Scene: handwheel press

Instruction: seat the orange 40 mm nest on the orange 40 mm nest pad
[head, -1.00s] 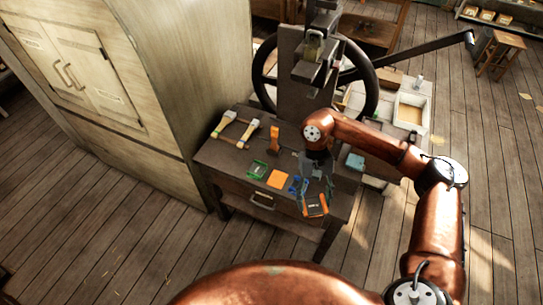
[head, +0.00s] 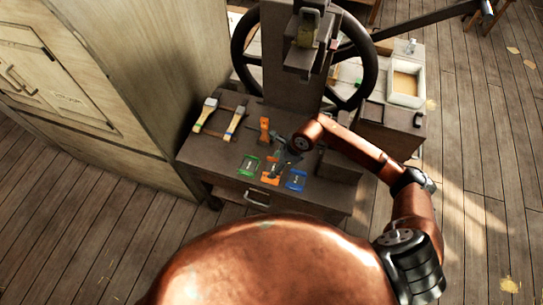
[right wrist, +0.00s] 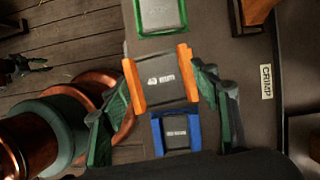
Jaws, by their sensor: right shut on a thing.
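The orange 40 mm nest (right wrist: 166,92), a dark block with orange side walls, is between the fingers of my right gripper (right wrist: 164,76), which is shut on it. In the head view my right gripper (head: 273,171) reaches down over the nest (head: 270,179), between the green and blue nests. The orange nest pad is hidden, apparently beneath the nest; I cannot tell whether the two touch.
The green nest (head: 249,165) and blue nest (head: 295,180) lie close on either side. An orange-handled tool (head: 264,128) and two brushes (head: 206,114) (head: 235,122) are further back. The press column (head: 288,70) and handwheel (head: 366,75) rise behind.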

